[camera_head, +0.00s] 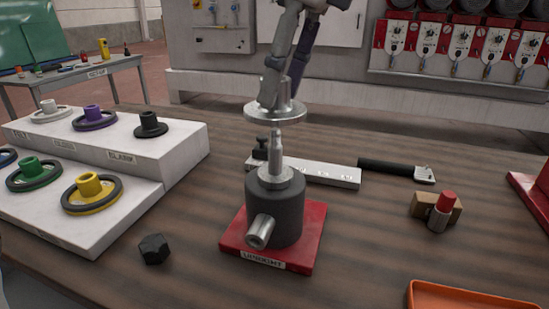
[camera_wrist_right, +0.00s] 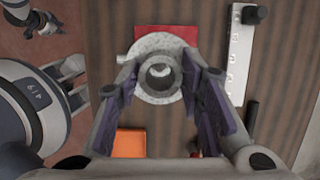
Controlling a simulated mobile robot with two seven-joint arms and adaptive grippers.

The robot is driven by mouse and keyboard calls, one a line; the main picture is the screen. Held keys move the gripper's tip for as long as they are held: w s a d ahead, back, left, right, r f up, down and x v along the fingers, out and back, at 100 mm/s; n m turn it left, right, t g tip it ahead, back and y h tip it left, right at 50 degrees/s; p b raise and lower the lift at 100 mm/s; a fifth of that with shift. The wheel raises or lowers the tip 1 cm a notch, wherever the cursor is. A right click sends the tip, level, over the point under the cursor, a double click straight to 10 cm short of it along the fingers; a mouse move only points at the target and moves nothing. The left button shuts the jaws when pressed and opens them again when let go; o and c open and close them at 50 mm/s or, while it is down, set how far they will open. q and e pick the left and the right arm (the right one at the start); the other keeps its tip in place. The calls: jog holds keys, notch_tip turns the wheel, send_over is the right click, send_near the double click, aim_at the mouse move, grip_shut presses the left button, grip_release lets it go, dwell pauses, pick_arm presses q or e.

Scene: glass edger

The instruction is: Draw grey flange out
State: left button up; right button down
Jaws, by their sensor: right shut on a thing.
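The grey flange (camera_head: 262,113) is a light metal disc with a raised hub, held level over the upright stand. My right gripper (camera_head: 283,98) is shut on its hub. In the right wrist view the hub of the flange (camera_wrist_right: 148,93) sits between the fingertips (camera_wrist_right: 160,76). The spindle (camera_head: 276,150) rises from the dark cylinder (camera_head: 287,211) on the red base (camera_head: 308,246), labelled UPRIGHT. Its tip is just under the disc; I cannot tell whether they touch. A small part of what looks like my left gripper (camera_wrist_right: 45,20) shows at the wrist view's upper left.
A white stepped rack (camera_head: 128,160) with several coloured flanges stands left. A grey bar (camera_head: 325,174) with a black handle lies behind the stand. A black hex nut (camera_head: 154,249) lies front left. A red-tipped part (camera_head: 441,211) and an orange tray (camera_head: 470,299) are at right.

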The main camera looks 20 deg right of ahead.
jog(key=shift+r, duration=0.55)
notch_tip(320, 180, up, 4)
dwell(0.6)
